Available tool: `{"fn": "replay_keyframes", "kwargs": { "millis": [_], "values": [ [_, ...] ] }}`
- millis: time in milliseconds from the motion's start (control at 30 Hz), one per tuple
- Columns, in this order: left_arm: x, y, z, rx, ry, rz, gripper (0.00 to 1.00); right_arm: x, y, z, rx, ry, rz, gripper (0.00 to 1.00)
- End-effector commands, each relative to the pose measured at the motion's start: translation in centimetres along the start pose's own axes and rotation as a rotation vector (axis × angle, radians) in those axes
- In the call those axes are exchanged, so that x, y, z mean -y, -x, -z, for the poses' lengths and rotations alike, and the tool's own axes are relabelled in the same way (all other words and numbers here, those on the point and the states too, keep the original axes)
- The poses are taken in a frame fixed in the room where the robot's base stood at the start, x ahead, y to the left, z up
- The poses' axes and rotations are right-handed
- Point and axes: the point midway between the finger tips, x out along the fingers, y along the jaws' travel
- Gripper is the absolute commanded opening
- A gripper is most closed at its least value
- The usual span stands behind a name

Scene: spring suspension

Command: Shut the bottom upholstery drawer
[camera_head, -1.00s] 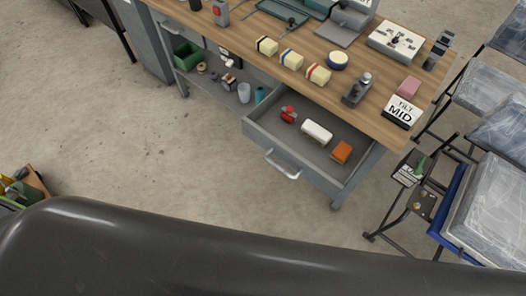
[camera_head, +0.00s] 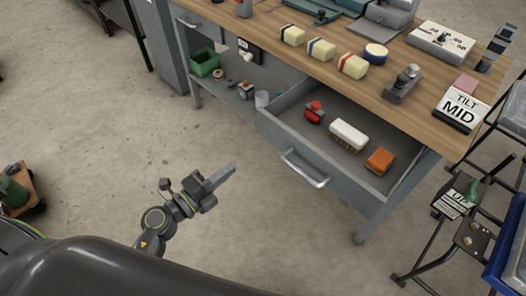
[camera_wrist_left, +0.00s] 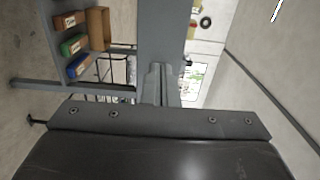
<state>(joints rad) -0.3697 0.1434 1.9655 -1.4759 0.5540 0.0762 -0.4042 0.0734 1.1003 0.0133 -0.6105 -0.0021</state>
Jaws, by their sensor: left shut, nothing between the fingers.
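The grey drawer (camera_head: 335,172) under the right part of the wooden workbench (camera_head: 425,107) is pulled out. Its pale bar handle (camera_head: 306,169) is on the front panel. Inside lie a red item (camera_head: 314,113), a white brush-like block (camera_head: 348,135) and an orange block (camera_head: 379,160). My left gripper (camera_head: 230,172) is shut and empty, over the floor to the left of the drawer front, apart from the handle. In the left wrist view its fingers (camera_wrist_left: 160,82) are together. The drawer cannot be made out there. My right gripper is not in view.
The bench's lower shelf holds a green bin (camera_head: 204,62) and small items. Padded blocks (camera_head: 352,66) and a TILT MID sign (camera_head: 461,107) stand on top. Metal-framed racks (camera_head: 462,225) are at the right. A small cart (camera_head: 20,190) is at the left. Floor before the drawer is clear.

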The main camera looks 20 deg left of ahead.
Motion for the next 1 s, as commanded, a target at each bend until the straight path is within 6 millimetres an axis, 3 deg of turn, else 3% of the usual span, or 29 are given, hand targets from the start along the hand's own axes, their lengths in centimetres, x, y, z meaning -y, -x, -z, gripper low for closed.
{"fn": "replay_keyframes", "kwargs": {
  "millis": [167,700,1000],
  "values": [
    [0.4,-1.3,0.1,-0.006,-0.015,0.004,0.00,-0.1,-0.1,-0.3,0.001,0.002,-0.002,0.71],
    [0.2,-11.9,0.2,-0.005,-0.011,0.003,0.00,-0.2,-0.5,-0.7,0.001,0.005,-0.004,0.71],
    [0.2,-14.0,0.2,-0.004,-0.012,0.002,0.00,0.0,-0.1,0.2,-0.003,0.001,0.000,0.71]
  ]
}}
